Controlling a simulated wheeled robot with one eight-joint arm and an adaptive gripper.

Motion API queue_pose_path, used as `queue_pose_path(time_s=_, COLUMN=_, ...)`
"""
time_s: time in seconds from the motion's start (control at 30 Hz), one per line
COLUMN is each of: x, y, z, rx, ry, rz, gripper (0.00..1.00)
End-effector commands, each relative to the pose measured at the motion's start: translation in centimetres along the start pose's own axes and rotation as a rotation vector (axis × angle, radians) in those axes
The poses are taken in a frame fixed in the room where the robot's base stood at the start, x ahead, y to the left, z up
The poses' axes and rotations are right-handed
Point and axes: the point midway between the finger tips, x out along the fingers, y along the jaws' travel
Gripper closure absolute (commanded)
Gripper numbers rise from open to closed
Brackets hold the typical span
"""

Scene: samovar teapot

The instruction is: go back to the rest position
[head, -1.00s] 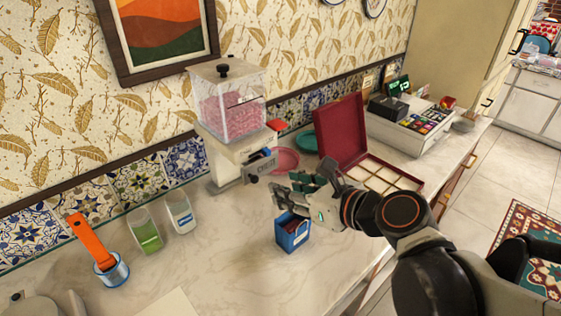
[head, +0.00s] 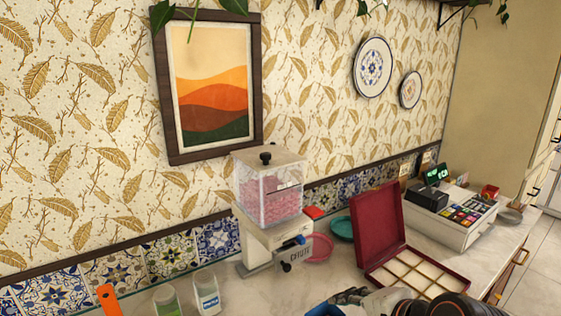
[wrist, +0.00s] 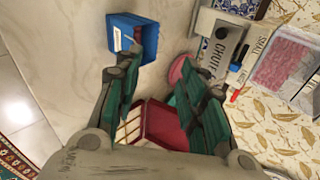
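My gripper (wrist: 160,80) is open in the wrist view. Its two green-padded fingers stand apart with nothing between them. In the head view my gripper (head: 350,297) shows only partly at the bottom edge. A small open blue box (wrist: 122,30) with something dark red inside stands on the counter, beyond the left fingertip and apart from it in the wrist view. In the head view only a sliver of blue (head: 322,309) shows at the bottom edge beside the gripper.
A dispenser with pink contents (head: 268,205) stands by the tiled wall. An open red case with compartments (head: 415,272) lies right of it, with a white till (head: 465,222) farther right. Two cups (head: 206,297) and an orange handle (head: 108,299) are at the bottom left.

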Motion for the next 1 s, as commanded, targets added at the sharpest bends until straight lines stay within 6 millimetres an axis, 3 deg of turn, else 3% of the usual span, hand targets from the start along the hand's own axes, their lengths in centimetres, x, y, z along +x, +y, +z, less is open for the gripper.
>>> queue_pose_path(time_s=0.3, x=-2.9, y=3.1, z=-2.6, rx=-0.778, ry=0.077, rz=0.211, gripper=0.63)
queue_pose_path(time_s=0.5, x=-4.5, y=4.3, z=-4.0, rx=-1.116, ry=0.076, rz=0.324, gripper=0.63)
queue_pose_path(time_s=0.7, x=-5.1, y=4.6, z=-4.5, rx=-1.231, ry=0.069, rz=0.367, gripper=0.63)
queue_pose_path(time_s=1.0, x=-5.1, y=4.6, z=-4.5, rx=-1.233, ry=0.069, rz=0.367, gripper=0.63)
